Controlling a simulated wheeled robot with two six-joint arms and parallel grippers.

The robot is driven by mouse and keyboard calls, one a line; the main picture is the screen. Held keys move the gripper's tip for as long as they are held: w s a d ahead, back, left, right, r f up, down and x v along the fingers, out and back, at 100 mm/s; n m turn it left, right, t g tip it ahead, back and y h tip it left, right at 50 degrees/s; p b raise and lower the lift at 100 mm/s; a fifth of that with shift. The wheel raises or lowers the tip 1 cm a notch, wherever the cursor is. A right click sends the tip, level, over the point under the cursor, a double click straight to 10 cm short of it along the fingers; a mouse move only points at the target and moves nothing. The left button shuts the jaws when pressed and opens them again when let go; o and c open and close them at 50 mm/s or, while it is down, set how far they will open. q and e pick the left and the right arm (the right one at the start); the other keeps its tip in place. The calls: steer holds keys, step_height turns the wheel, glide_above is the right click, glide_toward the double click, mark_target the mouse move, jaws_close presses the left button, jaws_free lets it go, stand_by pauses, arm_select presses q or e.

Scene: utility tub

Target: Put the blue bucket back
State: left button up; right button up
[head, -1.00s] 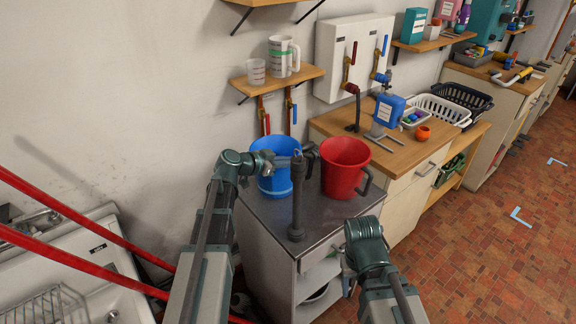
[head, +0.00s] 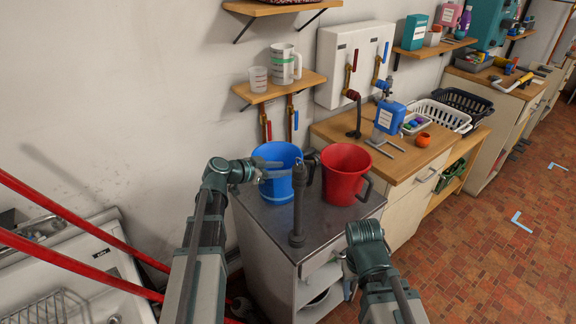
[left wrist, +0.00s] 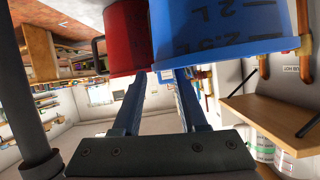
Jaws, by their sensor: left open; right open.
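The blue bucket (head: 283,190) stands upright on the grey cabinet top (head: 262,215), left of the red bucket (head: 345,178). A dark handle shows at its right side. My left gripper (head: 277,170) is open at the near left side of the blue bucket, its fingers overlapping the bucket in the head view. In the left wrist view, the blue bucket (left wrist: 215,35) with volume marks lies just past the two spread fingers (left wrist: 162,75); nothing is between them, and contact is unclear. My right gripper (head: 347,284) is low at the cabinet's right front, partly hidden by its wrist, and holds nothing visible.
A grey upright pipe (head: 298,205) stands on the cabinet top in front of the buckets. The red bucket is close on the right. A small wall shelf (head: 285,92) with jugs is above.

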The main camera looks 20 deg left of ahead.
arm_select(q)
steer(key=p+v, duration=0.2)
steer(key=v, duration=0.6)
arm_select(e)
step_height(320, 180, up, 3)
steer(key=shift+r, duration=0.1)
